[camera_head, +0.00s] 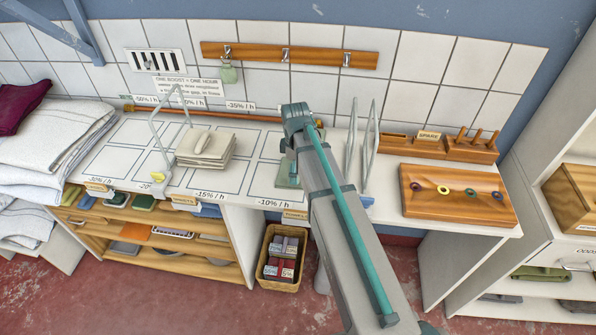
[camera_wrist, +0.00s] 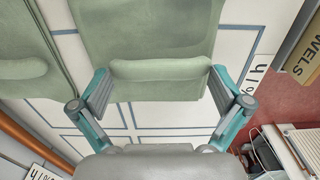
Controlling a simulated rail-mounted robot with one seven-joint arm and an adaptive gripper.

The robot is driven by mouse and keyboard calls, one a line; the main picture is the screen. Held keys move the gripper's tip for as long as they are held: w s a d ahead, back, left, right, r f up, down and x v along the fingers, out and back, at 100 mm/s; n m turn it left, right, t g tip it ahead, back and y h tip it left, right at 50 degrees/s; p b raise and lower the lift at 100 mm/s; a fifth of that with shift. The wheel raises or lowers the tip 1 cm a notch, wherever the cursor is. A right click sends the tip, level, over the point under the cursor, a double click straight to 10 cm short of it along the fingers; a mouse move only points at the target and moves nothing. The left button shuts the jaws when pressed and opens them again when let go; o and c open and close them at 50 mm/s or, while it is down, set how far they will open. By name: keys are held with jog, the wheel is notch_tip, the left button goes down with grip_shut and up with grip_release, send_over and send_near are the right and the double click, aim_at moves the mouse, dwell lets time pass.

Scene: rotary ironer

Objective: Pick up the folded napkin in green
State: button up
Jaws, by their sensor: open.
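A folded green napkin (camera_wrist: 150,25) lies flat on the white tabletop. In the wrist view it fills the upper middle, with a raised rolled fold (camera_wrist: 160,70) along its near edge. My gripper (camera_wrist: 159,78) is open, with one finger at each end of this fold and nothing clamped. In the head view, part of the green napkin (camera_head: 287,178) shows beside my arm, near the -10% label. My arm hides the rest of it and most of my gripper there.
A pale folded cloth stack (camera_head: 205,148) with a roll on top lies to the left; green cloth also shows at the wrist view's left edge (camera_wrist: 25,90). A wire hoop (camera_head: 165,135) stands beside the stack.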

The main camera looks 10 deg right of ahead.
jog(key=c, duration=0.8)
jog(key=shift+r, duration=0.1)
